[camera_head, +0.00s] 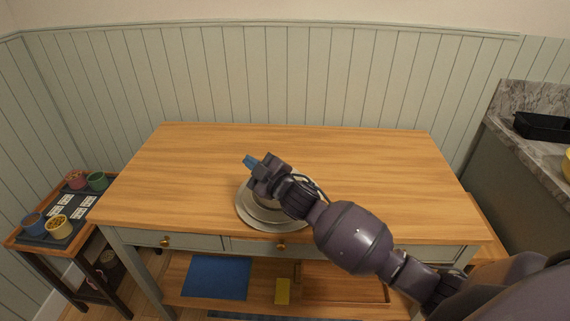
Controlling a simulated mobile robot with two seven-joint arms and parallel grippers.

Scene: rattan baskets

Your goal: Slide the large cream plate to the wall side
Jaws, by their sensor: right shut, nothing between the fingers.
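The large cream plate (248,212) lies on the wooden table (180,185), near the front edge and around the middle. Something rounder, perhaps a bowl or smaller dish, seems to sit on it, but my right arm hides most of this. My right gripper (249,161) is shut and empty. It shows over the far left side of the plate, with its blue fingertips pointing left and away; whether it touches the plate cannot be told. My left gripper is not in view.
The panelled wall (270,75) stands behind the table. The tabletop is bare between plate and wall. A low side table with cups (59,226) and cards stands at the left. A marble counter (520,150) with a black tray (543,127) is at the right.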

